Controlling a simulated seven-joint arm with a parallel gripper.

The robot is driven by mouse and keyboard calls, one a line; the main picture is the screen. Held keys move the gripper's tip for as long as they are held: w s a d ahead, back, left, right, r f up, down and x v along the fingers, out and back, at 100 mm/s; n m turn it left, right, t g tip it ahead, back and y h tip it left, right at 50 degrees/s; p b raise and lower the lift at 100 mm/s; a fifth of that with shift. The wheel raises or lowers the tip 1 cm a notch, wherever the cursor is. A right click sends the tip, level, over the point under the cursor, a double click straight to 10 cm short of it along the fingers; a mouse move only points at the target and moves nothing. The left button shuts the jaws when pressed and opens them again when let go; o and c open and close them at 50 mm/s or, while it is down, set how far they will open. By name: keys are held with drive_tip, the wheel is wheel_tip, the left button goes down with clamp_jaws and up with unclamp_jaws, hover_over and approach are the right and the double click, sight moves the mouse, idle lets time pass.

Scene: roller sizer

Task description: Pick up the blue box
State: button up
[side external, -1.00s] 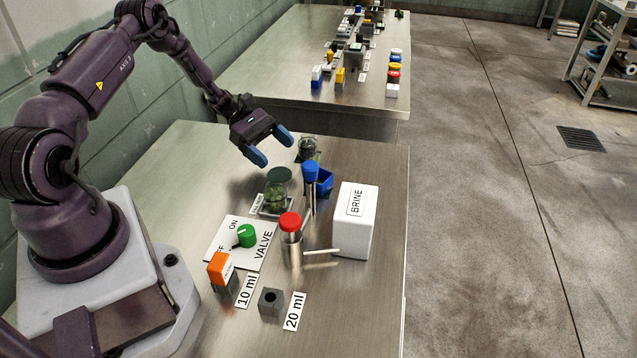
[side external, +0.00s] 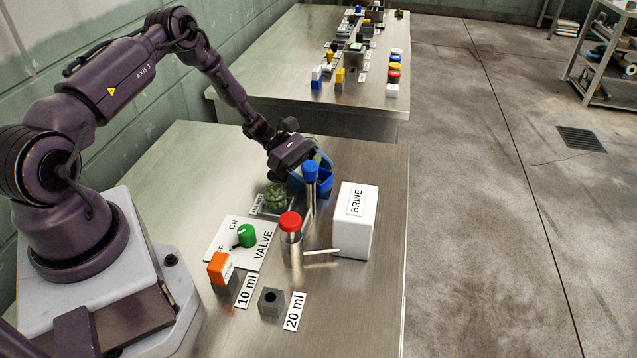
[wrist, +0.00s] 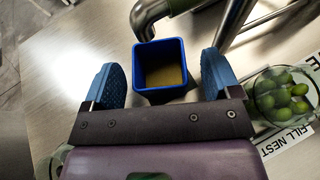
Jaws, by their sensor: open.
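The blue box (wrist: 160,47) is a small open-topped square box with a yellowish-brown inside. In the wrist view it sits between the two blue fingers of my gripper (wrist: 162,80), with a gap on each side. In the side external view the box (side external: 325,185) is partly hidden behind the blue-topped tap and my gripper (side external: 309,173). My gripper is open and low at the box, pointing down. A metal spout (wrist: 152,14) reaches over the far edge of the box.
A blue-knobbed tap (side external: 310,172) and a red-knobbed tap (side external: 290,222) stand beside the white BRINE tank (side external: 354,220). A jar of green olives (wrist: 280,95) is close to the right finger. A green valve knob (side external: 246,236) and orange block (side external: 220,268) are nearer.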

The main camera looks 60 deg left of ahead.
drive_tip(key=shift+x, duration=0.9)
drive_tip(key=c, duration=1.1)
drive_tip(key=shift+o, duration=0.2)
drive_tip(key=shift+r, duration=0.1)
